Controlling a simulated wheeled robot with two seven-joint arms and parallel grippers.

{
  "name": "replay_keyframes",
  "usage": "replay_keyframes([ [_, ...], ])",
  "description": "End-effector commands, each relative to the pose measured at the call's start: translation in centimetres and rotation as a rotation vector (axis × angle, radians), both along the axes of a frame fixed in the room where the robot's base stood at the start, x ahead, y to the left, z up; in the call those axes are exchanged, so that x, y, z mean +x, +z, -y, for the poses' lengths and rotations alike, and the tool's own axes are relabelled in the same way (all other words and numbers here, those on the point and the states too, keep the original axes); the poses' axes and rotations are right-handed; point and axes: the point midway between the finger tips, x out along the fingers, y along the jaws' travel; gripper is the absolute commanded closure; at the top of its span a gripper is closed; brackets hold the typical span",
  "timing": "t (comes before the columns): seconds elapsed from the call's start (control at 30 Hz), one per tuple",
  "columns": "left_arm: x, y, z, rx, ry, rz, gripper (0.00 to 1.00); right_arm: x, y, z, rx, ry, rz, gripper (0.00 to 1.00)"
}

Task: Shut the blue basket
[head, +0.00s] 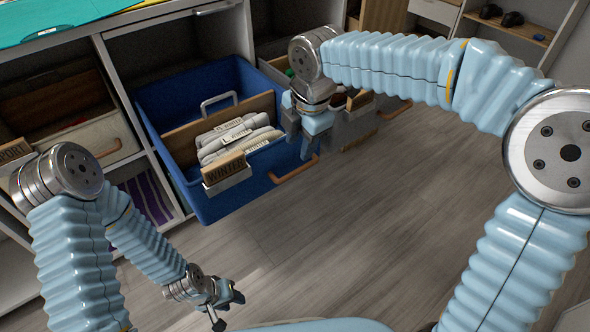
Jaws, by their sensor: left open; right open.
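The blue basket (224,209) is pulled out of its cubby in the head view. It holds folded light clothing (236,137), and a "WINTER" label sits on its front. An orange-brown handle (293,171) is on its front wall. My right gripper (300,150) is open and points down at the basket's right front corner, near the handle. I cannot tell whether it touches the basket. My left gripper (226,306) is open and empty, low over the floor in front of the shelving.
A white drawer (92,138) is left of the basket, with a purple striped item (150,199) below it. Another open bin with a brown handle (395,110) is behind my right gripper. Dark objects (501,16) lie on a shelf at the upper right. The wooden floor (370,220) is clear.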

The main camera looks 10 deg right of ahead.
Motion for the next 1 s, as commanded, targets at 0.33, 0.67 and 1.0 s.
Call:
replay_keyframes([
  [0.33, 0.0, -1.4, -0.1, 0.000, 0.000, 0.000, 0.60, 1.2, -7.6, -0.7, -0.002, -0.001, -0.004, 0.60],
  [0.67, 0.0, -1.6, 0.0, -0.001, 0.000, -0.001, 0.60, 1.6, -9.4, -0.9, 0.000, -0.002, -0.001, 0.60],
  [1.0, 0.0, -1.6, 0.0, 0.000, 0.000, -0.001, 0.60, 1.6, -9.3, -0.9, 0.000, -0.003, -0.001, 0.86],
])
